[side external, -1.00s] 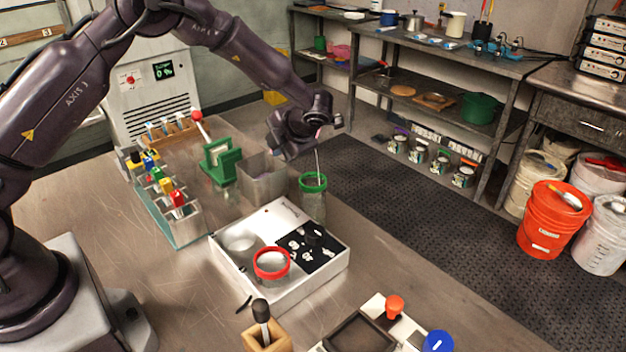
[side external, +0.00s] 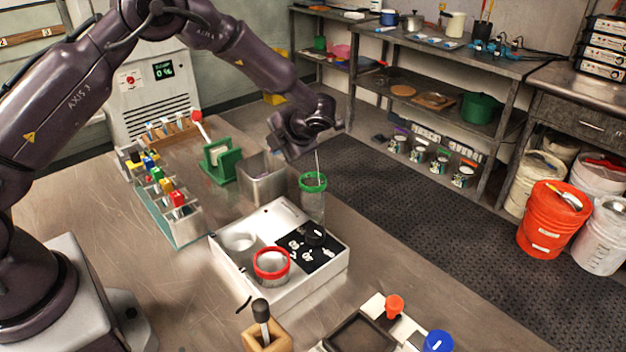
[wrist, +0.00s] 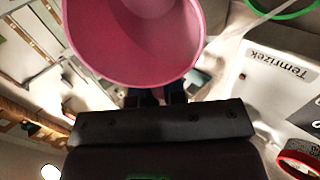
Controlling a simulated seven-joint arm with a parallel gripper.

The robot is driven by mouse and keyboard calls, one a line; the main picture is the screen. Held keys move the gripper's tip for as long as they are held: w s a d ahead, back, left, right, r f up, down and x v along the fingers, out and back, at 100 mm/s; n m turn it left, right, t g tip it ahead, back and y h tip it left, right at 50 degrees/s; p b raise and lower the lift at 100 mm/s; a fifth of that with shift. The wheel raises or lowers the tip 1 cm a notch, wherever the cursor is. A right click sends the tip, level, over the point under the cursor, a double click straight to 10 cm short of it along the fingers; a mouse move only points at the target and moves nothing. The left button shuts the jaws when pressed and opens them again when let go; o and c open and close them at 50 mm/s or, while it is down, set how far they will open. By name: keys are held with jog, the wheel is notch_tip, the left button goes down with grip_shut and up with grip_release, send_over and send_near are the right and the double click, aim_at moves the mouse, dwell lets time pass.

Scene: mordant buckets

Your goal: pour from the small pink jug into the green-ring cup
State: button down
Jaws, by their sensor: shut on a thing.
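The small pink jug (wrist: 135,40) fills the top of the wrist view, with its wide mouth toward the camera. My gripper (wrist: 157,97) is shut on it. In the side view my gripper (side external: 312,140) is above the green-ring cup (side external: 313,202), and the jug is hidden behind the wrist. The cup is clear with a green rim and stands upright behind the white tray. A thin pale stream drops from under my gripper to the cup's mouth. The wrist view shows the stream beside part of the green ring (wrist: 285,12). The liquid level is unclear.
The white tray (side external: 225,262) holds a red-ring cup (side external: 271,264) in front of the green-ring cup. A metal container (side external: 263,180) and a green stand (side external: 220,162) are to the left. A rack of coloured blocks (side external: 172,210) stands farther left.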

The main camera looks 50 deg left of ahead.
jog(key=shift+f+y, duration=0.6)
jog(key=shift+y, duration=0.5)
dwell(2.3)
jog(key=shift+a+r+h, duration=0.1)
jog(key=shift+r+h, duration=0.2)
jog(key=shift+r, duration=0.05)
jog(key=shift+a+r+h, duration=0.2)
jog(key=shift+r+h, duration=0.4)
jog(key=shift+h, duration=0.5)
jog(key=shift+d+f+h, duration=0.2)
jog(key=shift+f+h, duration=0.4)
jog(key=shift+h, duration=0.1)
jog(key=shift+a+r+h, duration=0.1)
jog(key=shift+r+h, duration=0.3)
jog(key=shift+h, duration=0.2)
jog(key=shift+f+h, duration=0.1)
jog(key=shift+h, duration=0.4)
jog(key=shift+f+h, duration=0.5)
jog(key=shift+f, duration=0.05)
jog(key=r+h, duration=0.1)
jog(key=h, duration=0.1)
jog(key=shift+r+h, duration=0.1)
jog(key=shift+h, duration=1)
